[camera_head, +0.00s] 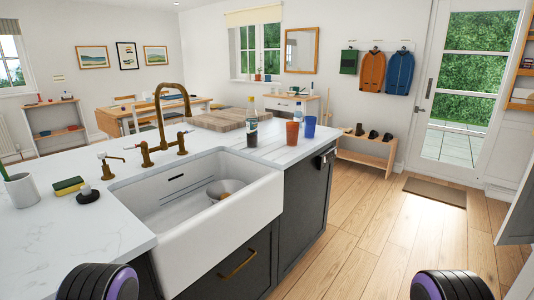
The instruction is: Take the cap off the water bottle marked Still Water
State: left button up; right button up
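Two bottles stand upright on the counter to the right of the sink. One bottle (252,128) has a dark lower part and stands at the counter's far side. A clear, bluish bottle (299,108) stands farther right, its lower part hidden behind an orange cup. The labels are too small to read, so I cannot tell which is marked Still Water. Both tops are too small to make out clearly. Only rounded dark parts of my two arms show at the bottom edge. Neither gripper is in view.
An orange cup (292,134) and a blue cup (310,127) stand close to the bottles. A white sink (226,231) with a bowl (225,189) and a brass tap (160,110) lie in front. A wooden board (220,118) lies behind. Wooden floor at right is clear.

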aim_at(298, 115)
jog(key=i, duration=0.9)
jog(key=z, duration=1.85)
jog(key=i, duration=1.75)
jog(key=u, duration=0.85)
jog(key=i, duration=1.45)
